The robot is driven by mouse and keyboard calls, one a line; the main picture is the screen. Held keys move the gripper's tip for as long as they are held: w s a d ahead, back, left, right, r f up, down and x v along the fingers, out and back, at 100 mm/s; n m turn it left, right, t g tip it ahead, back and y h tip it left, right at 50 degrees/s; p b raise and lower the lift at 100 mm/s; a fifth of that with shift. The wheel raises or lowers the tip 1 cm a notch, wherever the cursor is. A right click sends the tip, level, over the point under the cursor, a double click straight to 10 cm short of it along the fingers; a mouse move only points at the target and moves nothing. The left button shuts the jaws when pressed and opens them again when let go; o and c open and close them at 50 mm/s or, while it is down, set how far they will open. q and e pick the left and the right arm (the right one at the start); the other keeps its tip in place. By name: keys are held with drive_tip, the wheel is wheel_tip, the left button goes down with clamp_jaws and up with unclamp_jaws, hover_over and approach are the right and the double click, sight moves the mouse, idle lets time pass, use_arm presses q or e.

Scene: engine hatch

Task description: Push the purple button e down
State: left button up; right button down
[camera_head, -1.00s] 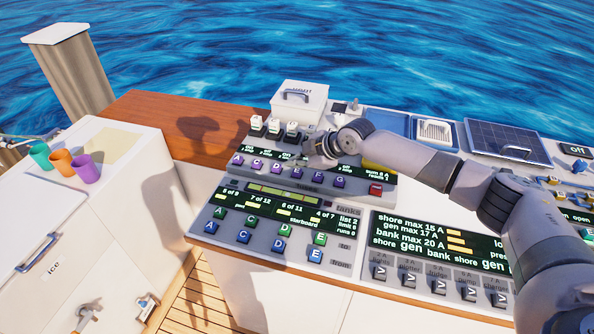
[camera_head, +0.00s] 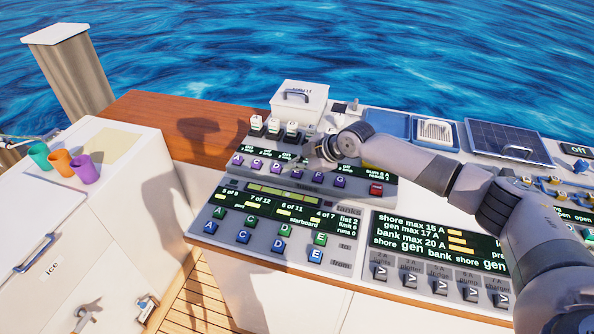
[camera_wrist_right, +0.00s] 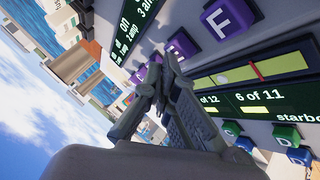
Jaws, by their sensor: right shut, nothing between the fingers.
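The purple button E (camera_head: 297,175) is in the row of purple buttons on the upper sloped panel, between D (camera_head: 276,170) and F (camera_head: 319,178). In the right wrist view a purple button (camera_wrist_right: 181,44) next to F (camera_wrist_right: 228,19), seemingly E, shows partly behind my fingers. My right gripper (camera_head: 309,161) is shut and empty, just above this row near E and F. It also shows in the right wrist view (camera_wrist_right: 164,75), its fingertips close to that button. I cannot tell whether they touch it or whether E is down. My left gripper is not in view.
Green and blue lettered buttons sit on the lower panel (camera_head: 265,225). A red button (camera_head: 376,189) is right of G (camera_head: 340,183). White switches (camera_head: 274,126) and a white handled box (camera_head: 299,103) stand behind. My right arm covers the console's right middle.

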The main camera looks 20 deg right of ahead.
drive_tip(key=shift+f+b, duration=0.35)
drive_tip(key=shift+f, duration=0.25)
idle(0.3)
drive_tip(key=shift+r, duration=0.1)
drive_tip(key=shift+r+p, duration=0.9)
drive_tip(key=shift+r, duration=0.25)
drive_tip(key=shift+r, duration=0.15)
drive_tip(key=shift+r+p, duration=1.95)
drive_tip(key=shift+r, duration=0.45)
wheel_tip(320, 180, up, 7)
drive_tip(key=p, duration=0.5)
hover_over(296, 173)
drive_tip(key=shift+f, duration=0.2)
drive_tip(key=shift+w, duration=0.1)
